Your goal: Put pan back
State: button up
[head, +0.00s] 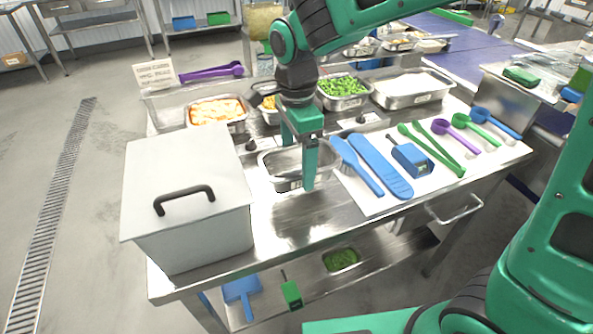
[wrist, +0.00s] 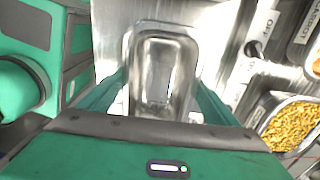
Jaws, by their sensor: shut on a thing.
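An empty metal pan (head: 280,168) is at the middle of the steel table, right of the large lidded box. My gripper (head: 299,166) points down and is shut on the pan, with one green finger on its near side and the other at its far side. In the wrist view the pan (wrist: 165,48) lies lengthwise between the two fingers of my gripper (wrist: 163,85), and its inside is bare metal. I cannot tell whether the pan rests on the table or hangs slightly above it.
The grey box (head: 190,190) with a black handle stands close on the left. Food pans stand behind, with orange (head: 216,110), green (head: 342,88) and white food (head: 412,85). Blue utensils (head: 378,165), a blue device (head: 411,158) and several spoons (head: 432,148) lie on the right.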

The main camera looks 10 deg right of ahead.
jog(key=shift+f, duration=2)
jog(key=o, duration=1.4)
notch_tip(320, 180, up, 12)
